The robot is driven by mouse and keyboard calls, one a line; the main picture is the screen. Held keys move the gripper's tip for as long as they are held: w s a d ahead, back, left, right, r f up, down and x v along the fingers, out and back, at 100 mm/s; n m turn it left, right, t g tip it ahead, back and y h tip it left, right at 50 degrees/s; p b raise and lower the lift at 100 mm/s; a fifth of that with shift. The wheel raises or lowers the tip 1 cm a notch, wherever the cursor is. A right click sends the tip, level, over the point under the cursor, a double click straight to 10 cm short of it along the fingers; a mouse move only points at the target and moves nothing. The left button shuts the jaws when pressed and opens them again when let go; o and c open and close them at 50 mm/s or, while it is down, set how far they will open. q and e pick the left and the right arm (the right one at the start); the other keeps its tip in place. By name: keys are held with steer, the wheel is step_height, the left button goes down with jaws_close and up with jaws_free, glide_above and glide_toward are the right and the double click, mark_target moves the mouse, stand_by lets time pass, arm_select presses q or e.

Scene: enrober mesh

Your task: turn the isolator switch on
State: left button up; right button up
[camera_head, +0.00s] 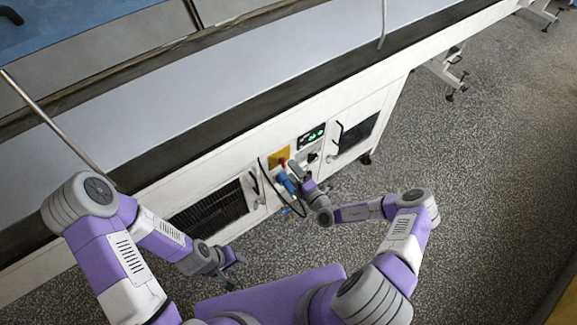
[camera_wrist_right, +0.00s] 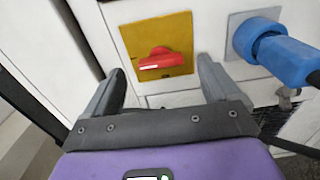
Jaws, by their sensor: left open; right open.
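The isolator switch is a red knob (camera_wrist_right: 161,59) on a yellow plate (camera_wrist_right: 157,35) on the white machine front. In the right wrist view the knob's grip lies nearly level, slightly tilted. The yellow plate also shows in the head view (camera_head: 276,157), partly behind my right gripper. My right gripper (camera_wrist_right: 163,72) is open, with one finger on each side of the knob in the picture. I cannot tell how far its tips are from the plate; no contact shows. My left gripper (camera_head: 236,264) is open and empty, low over the floor, away from the machine.
A blue plug (camera_wrist_right: 282,55) with a dark cable sits in a socket just right of the switch. A lit green display (camera_head: 312,136) is above right. Vented panels flank the switch; a conveyor bed (camera_head: 200,95) runs above.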

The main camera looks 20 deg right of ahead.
steer(key=v, duration=0.3)
steer(key=shift+s+d, duration=0.15)
steer(key=shift+s, duration=0.25)
steer(key=s+a+r+n+g+y, duration=0.1)
steer(key=s+a+n+g+y, duration=0.85)
steer(key=a+n, duration=0.6)
steer(key=s+f+n+g+h, duration=0.3)
steer(key=s+n+g+h, duration=0.2)
steer(key=s+n+g, duration=0.75)
steer(key=d+r+n+t+h, duration=0.1)
steer(key=d+n+t+h, duration=0.4)
steer(key=n, duration=1.4)
steer(key=shift+d+r+n+t+h, duration=0.2)
steer(key=shift+d+n+t+h, duration=0.1)
steer(key=shift+d+h, duration=0.45)
